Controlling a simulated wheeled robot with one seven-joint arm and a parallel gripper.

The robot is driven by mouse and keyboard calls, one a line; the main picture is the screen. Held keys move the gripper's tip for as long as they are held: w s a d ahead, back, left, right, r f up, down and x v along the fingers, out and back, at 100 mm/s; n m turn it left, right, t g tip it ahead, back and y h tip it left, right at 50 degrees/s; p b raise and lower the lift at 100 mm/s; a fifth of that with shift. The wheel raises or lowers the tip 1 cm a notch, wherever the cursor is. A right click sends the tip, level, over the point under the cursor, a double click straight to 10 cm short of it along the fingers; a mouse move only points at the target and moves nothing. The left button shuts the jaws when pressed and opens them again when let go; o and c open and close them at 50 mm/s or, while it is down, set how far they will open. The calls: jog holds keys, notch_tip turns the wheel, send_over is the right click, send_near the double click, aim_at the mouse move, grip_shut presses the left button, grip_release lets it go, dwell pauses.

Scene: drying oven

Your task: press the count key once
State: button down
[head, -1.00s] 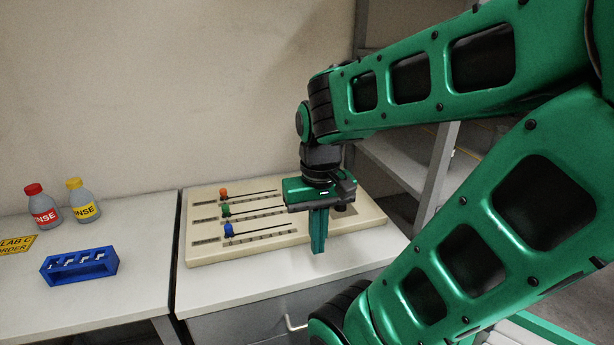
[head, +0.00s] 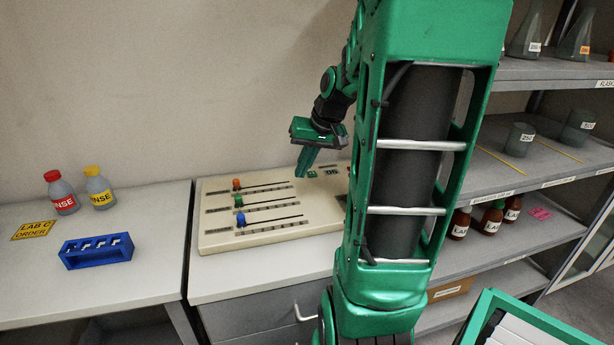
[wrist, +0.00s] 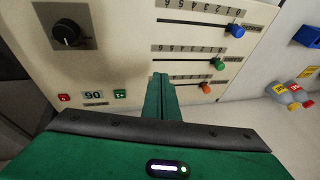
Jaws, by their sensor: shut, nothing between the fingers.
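The beige control panel (head: 270,236) lies on the right-hand bench; its right part is hidden behind my arm in the head view. The green key (head: 312,174) also shows in the head view, near the panel's back edge. My gripper (head: 302,172) is shut and empty, pointing down above the back of the panel. In the wrist view its fingertips (wrist: 160,78) appear beside the green key, apart from it.
The panel has a black knob (wrist: 66,32) and three sliders with blue (head: 241,219), green (head: 238,201) and orange (head: 236,184) handles. A blue rack (head: 97,251) and two rinse bottles (head: 62,193) stand on the left bench. Shelves (head: 530,180) with glassware are at right.

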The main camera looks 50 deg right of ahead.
aim_at(315, 175)
jog(key=w+d+r+m+t, duration=0.1)
jog(key=w+d+t, duration=0.3)
jog(key=d, duration=0.9)
jog(key=w+r, duration=0.1)
jog(key=w, duration=0.2)
jog(key=shift+d+r+t, duration=0.15)
jog(key=shift+t, duration=0.15)
jog(key=shift+f, duration=4.35)
jog(key=shift+f, duration=0.25)
jog(key=shift+s+f, duration=0.1)
jog(key=shift+f, duration=0.05)
